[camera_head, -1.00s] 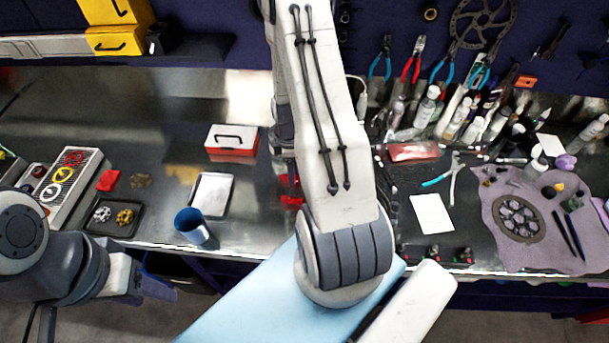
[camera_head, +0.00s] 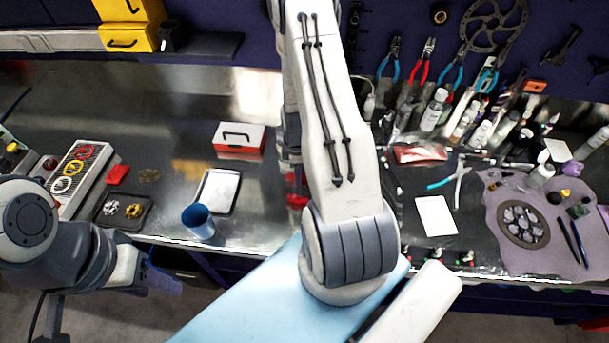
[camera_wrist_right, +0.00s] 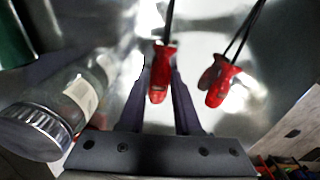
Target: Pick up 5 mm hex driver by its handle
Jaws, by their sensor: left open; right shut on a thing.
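In the right wrist view, a driver with a red handle (camera_wrist_right: 160,78) and a dark shaft lies between the two fingers of my right gripper (camera_wrist_right: 161,72). The fingers are shut on the handle. A second red-handled driver (camera_wrist_right: 219,82) is just to the right, apart from the fingers. I cannot read a size on either handle. In the head view, my right arm covers the right gripper, and a bit of red (camera_head: 297,190) shows beside the arm. My left gripper (camera_head: 165,282) is open and empty, low at the left in front of the bench.
A clear bottle with a metal cap (camera_wrist_right: 38,130) lies close left of the right gripper.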

